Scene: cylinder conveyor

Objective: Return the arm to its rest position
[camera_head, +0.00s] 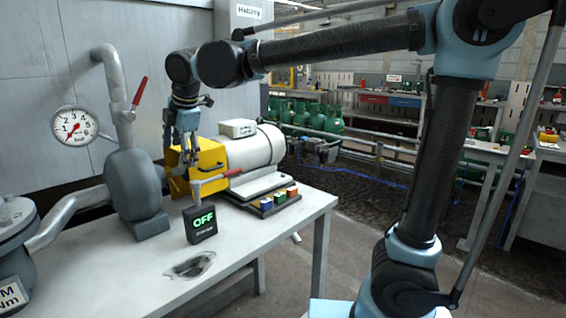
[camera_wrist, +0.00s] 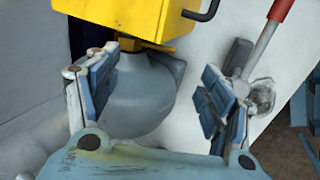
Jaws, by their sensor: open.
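My arm reaches out from the right over the white workbench (camera_head: 255,240), bent at its elbow. My gripper (camera_head: 183,150) hangs down at the left, in front of the yellow box (camera_head: 207,157) on the bench. In the wrist view my gripper (camera_wrist: 158,80) has its two blue-padded fingers wide apart with nothing held between them. The yellow box (camera_wrist: 125,18) is beyond the fingertips at the top, and the grey rounded pump body (camera_wrist: 140,100) shows between the fingers. I cannot tell the exact gap to either one.
A white motor (camera_head: 255,148) adjoins the yellow box. A red-handled lever (camera_head: 215,180), a black OFF display (camera_head: 201,223) and a coloured button panel (camera_head: 268,203) are close by. A pipe with a red valve handle (camera_head: 140,91) and a gauge (camera_head: 74,126) are left.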

